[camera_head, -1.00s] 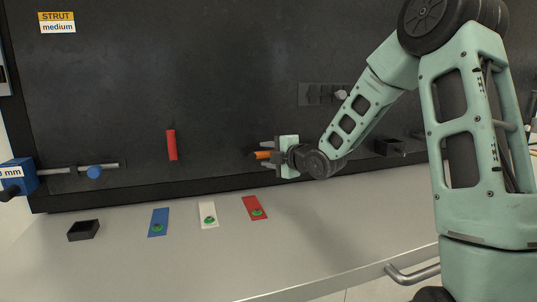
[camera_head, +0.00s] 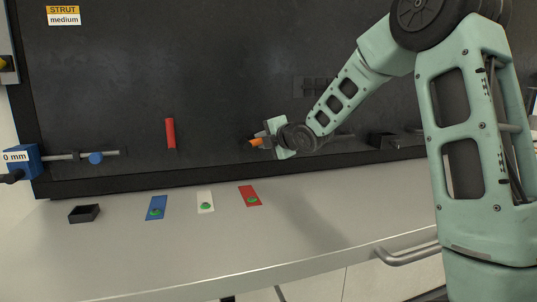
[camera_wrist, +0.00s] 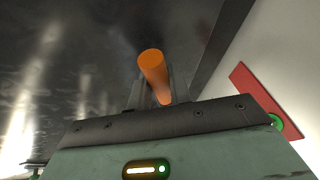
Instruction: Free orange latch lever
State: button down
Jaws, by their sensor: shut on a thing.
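The orange latch lever (camera_head: 256,142) sticks out at the dark back panel, right of the red lever. My gripper (camera_head: 262,140) is at it, turned at a tilt, and shut on it. In the wrist view the orange lever (camera_wrist: 153,72) stands between the two fingers of my gripper (camera_wrist: 156,92), its round end pointing up and left. The lever's mount on the panel is hidden behind my gripper.
A red lever (camera_head: 170,133) stands on the panel to the left. A rod with a blue knob (camera_head: 96,158) and a blue block (camera_head: 22,160) are at far left. Blue (camera_head: 156,207), white (camera_head: 206,201) and red (camera_head: 250,196) plates with green buttons and a black tray (camera_head: 84,213) lie on the bench.

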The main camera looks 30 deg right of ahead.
jog(key=n+b, duration=0.1)
jog(key=r+n+g+h+b, duration=0.1)
jog(key=b, duration=0.1)
jog(key=shift+w+a+r+n+b, duration=0.1)
jog(key=shift+a+r+n+b, duration=0.05)
jog(key=shift+a+n+b, duration=0.2)
jog(key=n+h+b, duration=0.1)
jog(key=a+r+n+g+h+b, duration=0.1)
jog(key=n, duration=0.1)
jog(key=shift+w+a+r+h+b, duration=0.2)
jog(key=shift+r+h+b, duration=0.1)
jog(key=shift+h+b, duration=0.1)
jog(key=shift+w+a+r+n+g+h+b, duration=0.15)
jog(key=shift+a+r+n+h+b, duration=0.1)
jog(key=shift+a+n+h, duration=0.3)
jog(key=shift+w+a+r+n+g+h+b, duration=0.1)
jog(key=shift+a+r+n+g+h+b, duration=0.15)
jog(key=shift+n+h, duration=0.4)
jog(key=shift+w+a+n+h, duration=0.15)
jog(key=shift+a+n+h, duration=0.35)
jog(key=shift+n, duration=0.45)
jog(key=c, duration=1.3)
grip_release()
jog(key=shift+a, duration=0.1)
